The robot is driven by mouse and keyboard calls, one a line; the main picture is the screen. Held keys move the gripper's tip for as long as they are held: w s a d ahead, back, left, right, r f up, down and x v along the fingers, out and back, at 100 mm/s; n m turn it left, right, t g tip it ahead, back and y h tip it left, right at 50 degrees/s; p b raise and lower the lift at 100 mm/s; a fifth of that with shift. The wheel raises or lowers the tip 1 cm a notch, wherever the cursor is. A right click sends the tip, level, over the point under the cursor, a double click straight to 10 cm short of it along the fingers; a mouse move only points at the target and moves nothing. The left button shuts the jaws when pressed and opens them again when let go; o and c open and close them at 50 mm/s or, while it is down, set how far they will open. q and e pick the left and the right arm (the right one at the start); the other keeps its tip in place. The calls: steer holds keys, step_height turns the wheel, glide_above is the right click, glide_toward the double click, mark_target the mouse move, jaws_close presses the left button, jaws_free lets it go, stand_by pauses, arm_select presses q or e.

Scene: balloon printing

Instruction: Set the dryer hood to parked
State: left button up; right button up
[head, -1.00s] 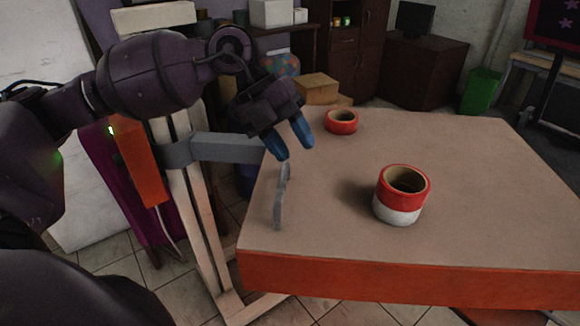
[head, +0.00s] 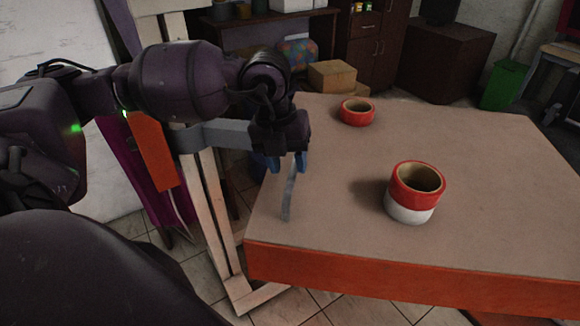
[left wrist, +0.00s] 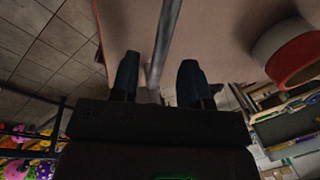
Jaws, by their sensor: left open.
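A grey arm (head: 222,135) runs from a wooden stand (head: 213,190) towards the table's left edge. A thin, curved grey strip (head: 288,200) shows at that edge below my left gripper (head: 287,162). The two seem to belong to the dryer hood, but I cannot make out a full hood. My left gripper is open, with its blue fingertips on either side of the strip's upper end. In the left wrist view, the grey strip (left wrist: 160,50) passes between the two open fingers (left wrist: 156,74). Contact cannot be told. My right gripper is not in view.
The table (head: 350,220) holds a red-and-white roll (head: 414,205) and a smaller red roll (head: 356,113), both right of my gripper. An orange block (head: 151,150) is beside the stand. Cardboard boxes (head: 333,75) stand behind the table. The table's middle is clear.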

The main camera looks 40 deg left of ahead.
arm_select(q)
steer(key=shift+w+d+f, duration=0.1)
steer(key=shift+d+f, duration=0.1)
steer(key=shift+f, duration=0.85)
steer(key=shift+c, duration=0.4)
jaws_close()
